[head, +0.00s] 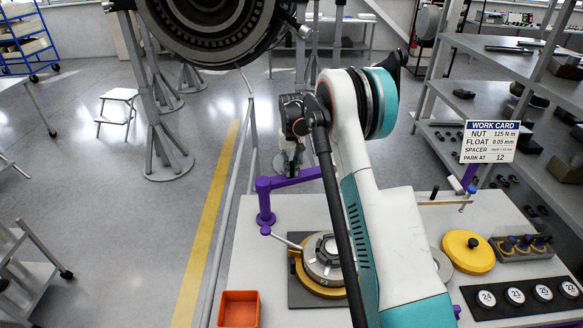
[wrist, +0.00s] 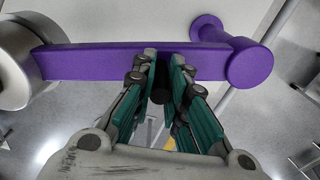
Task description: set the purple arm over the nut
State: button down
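The purple arm (head: 290,180) stands on a purple post at the back left of the light bench and reaches right, behind my arm. In the wrist view the purple arm (wrist: 100,61) crosses the picture, with a grey cylinder at its left end and the round purple post cap at right. My gripper (wrist: 163,57) has its fingers close together on either side of a dark upright handle (wrist: 161,85) at the purple arm. The grey nut (head: 325,262) sits in a yellow-ringed fixture nearer the front; the purple arm is behind it, not over it. My arm hides part of both.
An orange tray (head: 239,309) lies front left. A turbofan (head: 215,25) hangs behind.

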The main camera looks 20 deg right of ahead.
dwell(0.3)
jog(key=shift+s+a+f+m+b, duration=0.15)
jog(key=shift+s+a+m+b, duration=0.05)
jog(key=shift+s+m+b, duration=0.8)
jog(key=s+a+m+b, duration=0.4)
jog(key=s+a+m, duration=0.2)
jog(key=m, duration=0.3)
jog(key=shift+s+b, duration=0.3)
jog(key=shift+s, duration=0.35)
jog(key=shift+a, duration=0.15)
jog(key=c, duration=1.6)
grip_release()
jog(key=shift+o, duration=0.2)
jog(key=shift+s+r, duration=0.15)
jog(key=shift+r, duration=0.05)
